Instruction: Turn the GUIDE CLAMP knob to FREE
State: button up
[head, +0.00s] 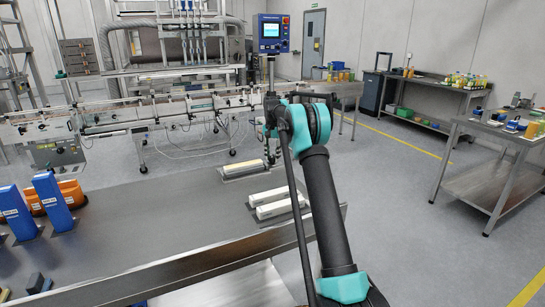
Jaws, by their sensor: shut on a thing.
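My gripper (268,122) is small and dark at the far end of my arm, in front of the right part of the conveyor (110,125). My own wrist and arm partly cover it. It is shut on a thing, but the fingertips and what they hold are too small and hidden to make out. The GUIDE CLAMP knob and its FREE marking cannot be picked out. Small fittings along the conveyor rails are too small to read.
A screen panel (270,33) stands on a post behind my gripper. Side benches (485,180) are at the right, with open floor (390,200) between.

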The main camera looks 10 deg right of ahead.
aim_at(272, 157)
jog(key=n, duration=0.3)
jog(key=shift+n, duration=2.2)
jog(key=o, duration=1.2)
jog(key=shift+c, duration=0.2)
notch_tip(272, 157, up, 12)
